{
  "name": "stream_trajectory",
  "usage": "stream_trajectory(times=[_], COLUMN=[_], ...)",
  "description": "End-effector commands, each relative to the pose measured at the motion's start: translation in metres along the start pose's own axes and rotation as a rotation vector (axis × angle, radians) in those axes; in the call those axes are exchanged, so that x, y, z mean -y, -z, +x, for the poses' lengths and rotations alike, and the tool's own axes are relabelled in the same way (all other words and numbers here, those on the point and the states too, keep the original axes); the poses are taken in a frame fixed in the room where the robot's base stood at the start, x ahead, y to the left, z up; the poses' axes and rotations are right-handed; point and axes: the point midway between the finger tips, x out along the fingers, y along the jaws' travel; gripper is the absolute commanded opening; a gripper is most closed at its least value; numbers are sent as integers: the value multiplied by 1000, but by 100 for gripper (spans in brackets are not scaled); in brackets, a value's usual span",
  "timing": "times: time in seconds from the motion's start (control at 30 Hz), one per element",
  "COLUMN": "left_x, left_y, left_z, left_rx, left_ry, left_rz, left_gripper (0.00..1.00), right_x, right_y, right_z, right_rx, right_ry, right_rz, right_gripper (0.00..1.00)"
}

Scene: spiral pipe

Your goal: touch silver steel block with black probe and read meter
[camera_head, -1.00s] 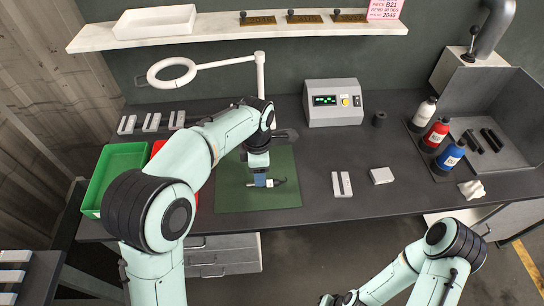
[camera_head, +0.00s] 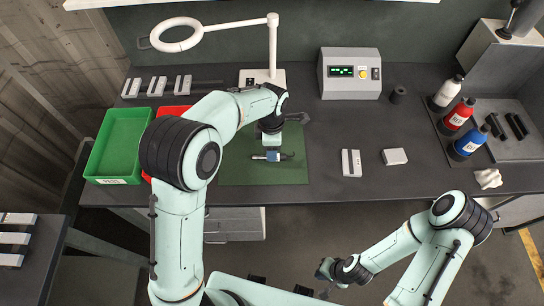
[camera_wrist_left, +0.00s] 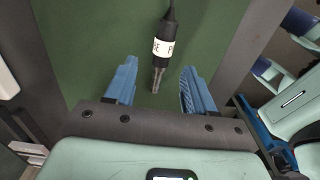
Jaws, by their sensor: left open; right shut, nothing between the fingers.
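The black probe (camera_wrist_left: 168,33) has a white label and a metal tip. It lies on the green mat (camera_head: 245,175). My left gripper (camera_head: 270,155) is over the mat; in the left wrist view its open blue fingers sit either side of the probe's tip, apart from it. The meter (camera_head: 349,73), a grey box with a lit green display, stands at the back; its digits are too small to read. Pale grey blocks lie right of the mat, a split one (camera_head: 351,163) and a plain one (camera_head: 395,156); I cannot tell which is silver steel. My right gripper (camera_head: 325,270) is shut and empty, below the bench's front edge.
A green bin (camera_head: 117,145) and a partly hidden red bin (camera_head: 172,112) stand at the left. Several pale bars lie behind them. A magnifier lamp (camera_head: 273,45) stands behind the mat. White, red and blue bottles (camera_head: 468,142) stand right.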

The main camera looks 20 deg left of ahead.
Motion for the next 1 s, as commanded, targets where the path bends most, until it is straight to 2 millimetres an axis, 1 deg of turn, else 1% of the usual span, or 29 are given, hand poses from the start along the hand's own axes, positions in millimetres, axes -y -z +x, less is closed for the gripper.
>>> stream_trajectory(times=[0.03,0.1,0.23,0.33,0.53,0.57,0.6,0.67,0.7,0.73,1.0], left_x=[2,4,3,3,3,3,3,3,3,3,2], left_y=[0,0,-1,-1,-1,-1,-1,-1,-1,-1,-1], left_z=[9,21,36,41,41,41,41,41,41,41,40], left_rx=[-3,-4,-2,-1,-1,-1,-1,-1,-1,-1,0], left_ry=[5,6,3,2,1,1,1,1,1,1,0], left_rz=[0,-1,-1,-1,0,-1,0,0,0,0,0], left_gripper=[54,54,54,54,54,48,35,15,2,0,0], right_x=[0,0,0,0,0,0,0,0,0,0,0], right_y=[0,1,0,0,0,0,0,0,0,0,0], right_z=[0,-1,0,0,0,0,0,0,0,0,0], right_rx=[-1,-1,-1,-1,-1,-1,-1,-1,-1,-1,-1], right_ry=[0,0,0,0,0,0,0,0,0,0,0], right_rz=[0,0,0,0,0,0,0,0,0,0,0], right_gripper=[0,0,0,0,0,0,0,0,0,0,0])
